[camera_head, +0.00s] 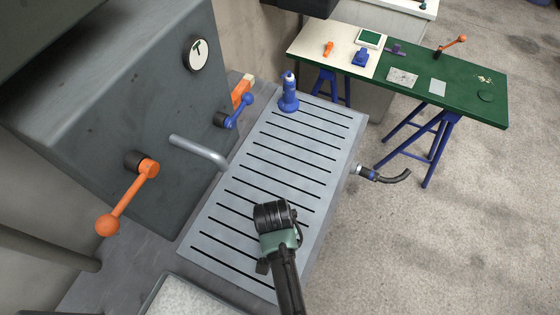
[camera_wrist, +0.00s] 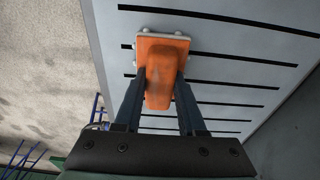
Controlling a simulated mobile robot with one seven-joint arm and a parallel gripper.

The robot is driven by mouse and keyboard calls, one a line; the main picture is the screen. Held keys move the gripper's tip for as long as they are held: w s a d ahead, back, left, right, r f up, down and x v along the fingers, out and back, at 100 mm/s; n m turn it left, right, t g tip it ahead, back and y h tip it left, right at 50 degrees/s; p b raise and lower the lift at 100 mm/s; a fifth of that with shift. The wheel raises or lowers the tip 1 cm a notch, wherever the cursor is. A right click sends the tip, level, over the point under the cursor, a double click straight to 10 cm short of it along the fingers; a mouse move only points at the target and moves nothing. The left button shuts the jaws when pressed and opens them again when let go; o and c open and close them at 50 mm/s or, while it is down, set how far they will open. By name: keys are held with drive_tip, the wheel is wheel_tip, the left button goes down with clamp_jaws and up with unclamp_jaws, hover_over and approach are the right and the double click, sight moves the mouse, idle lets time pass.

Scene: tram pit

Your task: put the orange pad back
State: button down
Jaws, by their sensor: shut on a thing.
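The orange pad (camera_wrist: 161,62) is between the two fingers of my gripper (camera_wrist: 161,84) in the wrist view. It is a blocky orange piece with a wider end and small pale knobs along that end. The fingers are shut on its sides. Behind it is the grey slotted plate (camera_wrist: 228,57); I cannot tell whether the pad touches it. In the head view my arm's end is over the near part of the slotted plate (camera_head: 312,156), and it hides the pad and the fingers.
A blue bottle-shaped tool (camera_head: 288,95) stands at the plate's far end. A machine housing (camera_head: 130,100) with an orange lever (camera_head: 128,197) and a blue lever (camera_head: 239,111) is on the left. A green table (camera_head: 460,88) with small parts stands at the back right. Bare floor lies right.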

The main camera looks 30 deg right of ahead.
drive_tip(key=shift+f, duration=0.3)
drive_tip(key=c, duration=0.5)
unclamp_jaws()
drive_tip(key=shift+b, duration=0.5)
wheel_tip(320, 180, up, 13)
drive_tip(key=s+a+b, duration=0.1)
drive_tip(key=shift+s+b, duration=0.15)
drive_tip(key=shift+b, duration=0.2)
